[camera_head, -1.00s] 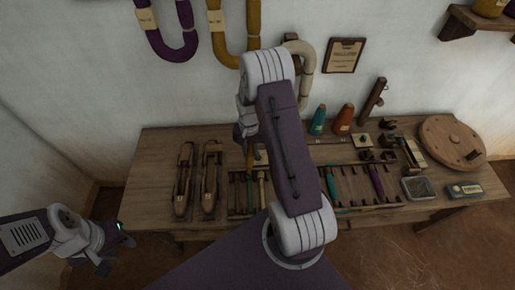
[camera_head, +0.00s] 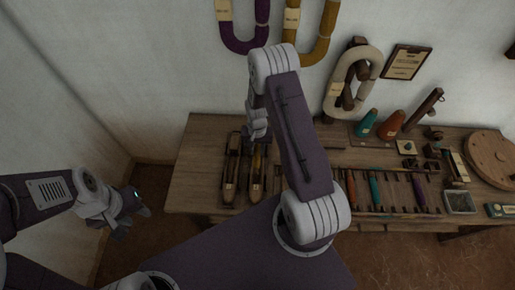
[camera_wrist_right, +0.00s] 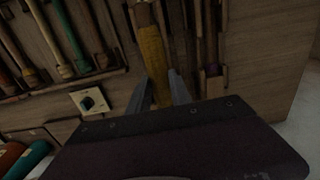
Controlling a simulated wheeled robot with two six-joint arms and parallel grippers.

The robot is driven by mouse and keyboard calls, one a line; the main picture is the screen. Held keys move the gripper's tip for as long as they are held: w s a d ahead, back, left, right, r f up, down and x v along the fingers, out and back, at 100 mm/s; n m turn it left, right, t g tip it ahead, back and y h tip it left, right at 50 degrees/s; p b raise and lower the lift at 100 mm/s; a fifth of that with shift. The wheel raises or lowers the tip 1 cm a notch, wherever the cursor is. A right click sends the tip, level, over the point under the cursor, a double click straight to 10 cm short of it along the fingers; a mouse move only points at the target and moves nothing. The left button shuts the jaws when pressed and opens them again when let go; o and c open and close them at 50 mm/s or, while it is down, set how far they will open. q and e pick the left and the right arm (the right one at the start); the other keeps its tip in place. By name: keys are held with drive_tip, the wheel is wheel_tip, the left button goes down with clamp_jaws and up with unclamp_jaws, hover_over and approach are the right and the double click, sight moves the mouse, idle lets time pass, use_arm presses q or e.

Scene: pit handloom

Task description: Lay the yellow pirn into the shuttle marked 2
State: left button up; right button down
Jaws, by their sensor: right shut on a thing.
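The yellow pirn (camera_wrist_right: 152,52) is between the fingers of my right gripper (camera_wrist_right: 160,92) in the right wrist view. In the head view my right gripper (camera_head: 258,134) is over the back part of the right-hand shuttle (camera_head: 255,190), with the yellow pirn (camera_head: 257,157) below it, lined up along that shuttle. I cannot tell whether the pirn touches the shuttle. The left-hand shuttle (camera_head: 230,180) lies parallel beside it; it also shows in the right wrist view (camera_wrist_right: 212,80). No shuttle number is legible. My left gripper (camera_head: 128,212) is off the table at the left, its jaw gap unclear.
A rack with several coloured pirns (camera_head: 376,190) lies right of the shuttles, partly hidden by my right arm. Teal (camera_head: 367,124) and orange (camera_head: 391,125) cones stand at the back. Yarn hanks hang on the wall. The table's left end (camera_head: 195,170) is clear.

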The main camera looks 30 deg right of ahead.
sight(258, 158)
wheel_tip(258, 158, down, 7)
drive_tip(key=b, duration=0.5)
drive_tip(key=shift+s+d, duration=0.1)
drive_tip(key=c, duration=1.1)
unclamp_jaws()
wheel_tip(258, 158, up, 8)
drive_tip(key=p, duration=0.7)
drive_tip(key=shift+r, duration=0.1)
